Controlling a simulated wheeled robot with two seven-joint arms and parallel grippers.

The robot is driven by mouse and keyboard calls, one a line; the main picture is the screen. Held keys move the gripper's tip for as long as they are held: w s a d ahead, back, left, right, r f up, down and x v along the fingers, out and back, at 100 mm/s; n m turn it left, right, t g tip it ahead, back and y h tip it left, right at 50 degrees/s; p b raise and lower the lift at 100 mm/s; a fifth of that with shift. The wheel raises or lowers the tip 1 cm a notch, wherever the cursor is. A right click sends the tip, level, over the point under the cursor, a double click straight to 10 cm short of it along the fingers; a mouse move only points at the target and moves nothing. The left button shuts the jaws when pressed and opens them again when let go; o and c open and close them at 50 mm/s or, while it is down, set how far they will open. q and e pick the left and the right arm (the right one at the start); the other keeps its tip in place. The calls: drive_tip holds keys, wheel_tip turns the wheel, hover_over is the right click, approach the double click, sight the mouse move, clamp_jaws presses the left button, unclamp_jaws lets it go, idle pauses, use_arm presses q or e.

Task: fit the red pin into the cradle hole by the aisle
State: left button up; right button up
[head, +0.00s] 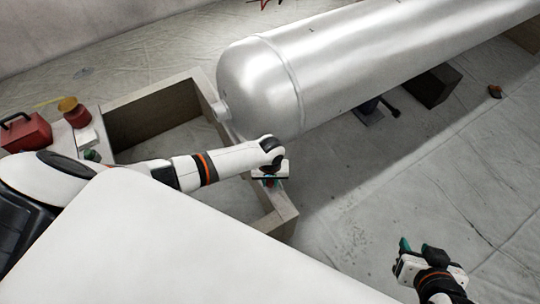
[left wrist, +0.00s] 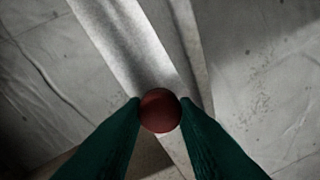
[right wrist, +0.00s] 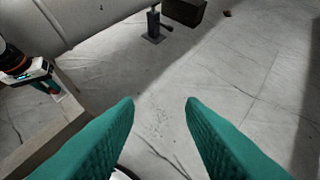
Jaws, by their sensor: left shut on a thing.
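The red pin (left wrist: 160,110) shows end-on as a round red shape between the teal fingers of my left gripper (left wrist: 160,112), which is shut on it. In the head view my left gripper (head: 269,183) is over the right-hand beam of the wooden cradle (head: 283,216). The cradle's beam also shows in the right wrist view (right wrist: 62,122), with my left gripper just above it. I cannot make out the hole or tell whether the pin touches the beam. My right gripper (head: 417,247) is open and empty over the floor at the lower right; its spread fingers show in the right wrist view (right wrist: 160,105).
A large silver tank (head: 350,65) lies beyond the cradle. A red toolbox (head: 25,132) and a red container (head: 74,112) stand at the left. A dark block (head: 433,86) and a small jack (head: 370,112) are under the tank. The sheeted floor at the right is mostly clear.

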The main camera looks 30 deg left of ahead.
use_arm(q)
drive_tip(key=shift+f, duration=0.1)
drive_tip(key=o, duration=1.1)
drive_tip(key=shift+d, duration=0.15)
